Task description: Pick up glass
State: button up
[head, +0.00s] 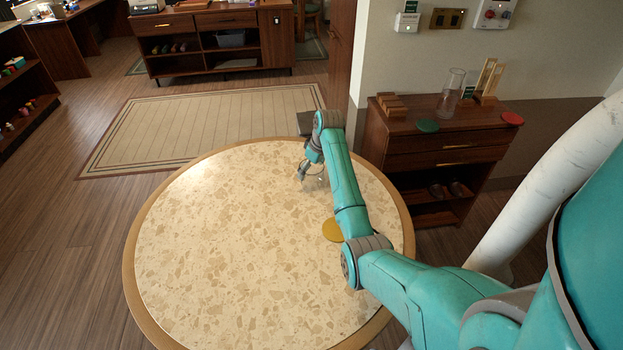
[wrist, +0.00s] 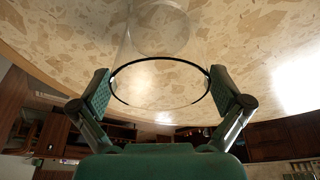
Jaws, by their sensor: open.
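A clear glass (wrist: 160,62) stands on the round speckled table (head: 230,240). In the wrist view its dark round rim lies between the two fingers of my gripper (wrist: 161,88), and its base shows farther up the picture. The fingers are open, one on each side of the rim; I cannot tell whether either touches it. In the head view my gripper (head: 304,172) is over the far right part of the table, and the glass (head: 318,178) is faint and partly hidden by my arm.
A yellow disc (head: 333,230) lies on the table beside my arm. A dark wooden cabinet (head: 440,145) at the right carries a tall clear vessel (head: 450,93), wooden blocks, and green and red discs. The table's left and front areas are clear. A rug (head: 190,125) lies beyond.

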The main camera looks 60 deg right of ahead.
jog(key=shift+x, duration=0.8)
jog(key=shift+c, duration=0.3)
jog(key=c, duration=1.1)
jog(key=shift+r, duration=0.15)
